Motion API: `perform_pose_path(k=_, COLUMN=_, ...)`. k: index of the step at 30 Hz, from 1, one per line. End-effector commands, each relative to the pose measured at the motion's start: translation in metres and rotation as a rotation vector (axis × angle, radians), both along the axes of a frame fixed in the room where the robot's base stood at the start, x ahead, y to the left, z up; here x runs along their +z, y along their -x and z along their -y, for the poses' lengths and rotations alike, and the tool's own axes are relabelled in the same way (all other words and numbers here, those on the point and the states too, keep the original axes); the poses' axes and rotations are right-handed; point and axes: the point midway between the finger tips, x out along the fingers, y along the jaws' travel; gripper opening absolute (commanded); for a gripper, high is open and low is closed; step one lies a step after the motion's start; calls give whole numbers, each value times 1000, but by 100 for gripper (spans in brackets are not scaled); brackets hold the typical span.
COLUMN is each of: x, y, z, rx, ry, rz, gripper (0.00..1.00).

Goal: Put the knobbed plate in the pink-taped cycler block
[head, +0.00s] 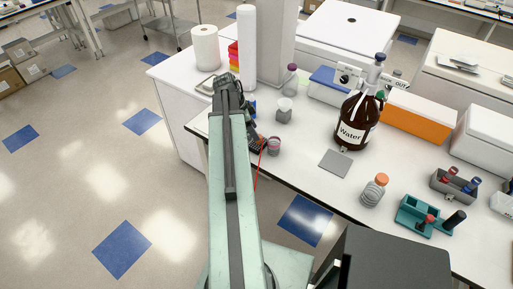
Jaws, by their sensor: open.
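I see no knobbed plate and no cycler block with pink tape in the head view. My arm reaches up the middle of the view to a dark joint and covers part of the bench's left end. My gripper cannot be made out; the arm may hide it. Small dark items show just right of the arm, too small to identify.
The white bench (305,175) holds a brown Water bottle (352,126), a flat grey square (335,163), an orange-capped bottle (374,190), a teal rack (420,216), a grey rack (455,184) and an orange box (418,118). Open floor (75,185) lies left.

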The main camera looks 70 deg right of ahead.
Motion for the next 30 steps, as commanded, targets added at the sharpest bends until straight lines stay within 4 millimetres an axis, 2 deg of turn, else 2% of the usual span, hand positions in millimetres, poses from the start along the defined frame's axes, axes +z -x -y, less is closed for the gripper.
perform_pose_path(k=9, x=-48, y=14, z=9, rx=1, ry=0, rz=0, gripper=54)
perform_pose_path(k=16, x=-45, y=15, z=9, rx=2, ry=0, rz=0, gripper=54)
perform_pose_path(k=17, x=-45, y=15, z=9, rx=3, ry=0, rz=0, gripper=51)
perform_pose_path(k=22, x=-45, y=15, z=9, rx=3, ry=0, rz=0, gripper=4)
perform_pose_path(k=23, x=-45, y=15, z=9, rx=3, ry=0, rz=0, gripper=0)
perform_pose_path(k=30, x=-45, y=15, z=9, rx=4, ry=-1, rz=0, gripper=0)
